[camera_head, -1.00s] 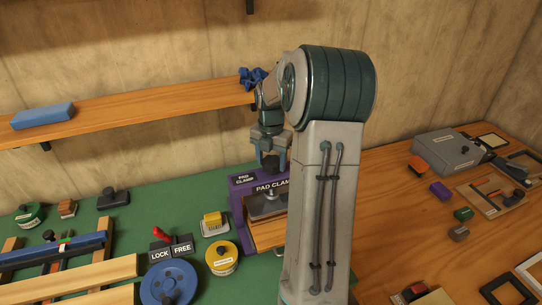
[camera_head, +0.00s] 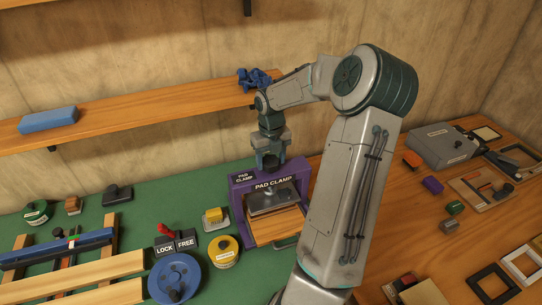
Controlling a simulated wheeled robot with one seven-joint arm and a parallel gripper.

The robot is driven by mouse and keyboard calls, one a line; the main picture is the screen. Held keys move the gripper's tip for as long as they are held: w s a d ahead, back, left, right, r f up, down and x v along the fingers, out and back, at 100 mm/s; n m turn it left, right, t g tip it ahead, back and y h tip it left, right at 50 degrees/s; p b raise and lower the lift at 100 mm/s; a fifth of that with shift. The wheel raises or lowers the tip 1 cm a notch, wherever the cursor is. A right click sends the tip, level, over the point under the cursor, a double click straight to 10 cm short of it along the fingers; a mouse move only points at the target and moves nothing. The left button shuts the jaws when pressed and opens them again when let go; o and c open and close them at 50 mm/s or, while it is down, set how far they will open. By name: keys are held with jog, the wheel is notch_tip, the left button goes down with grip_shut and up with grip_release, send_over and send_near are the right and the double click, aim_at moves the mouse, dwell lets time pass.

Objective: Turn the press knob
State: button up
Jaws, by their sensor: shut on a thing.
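The press is a purple frame (camera_head: 237,207) labelled PAD CLAMP, standing at the right end of the green bench top. A dark pad plate (camera_head: 274,198) hangs inside it above a wooden board (camera_head: 272,228). My gripper (camera_head: 268,162) points down at the top of the frame and is shut on the press knob. The fingers hide the knob, so its turn angle cannot be seen. My arm comes in from the right and hides part of the frame's right side.
A wooden shelf (camera_head: 150,110) runs behind. Boxes and frames lie on the right bench.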

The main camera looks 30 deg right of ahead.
aim_at(271, 161)
jog(key=shift+r+n, duration=0.1)
jog(key=shift+n, duration=0.9)
jog(key=o, duration=1)
notch_tip(271, 161, up, 14)
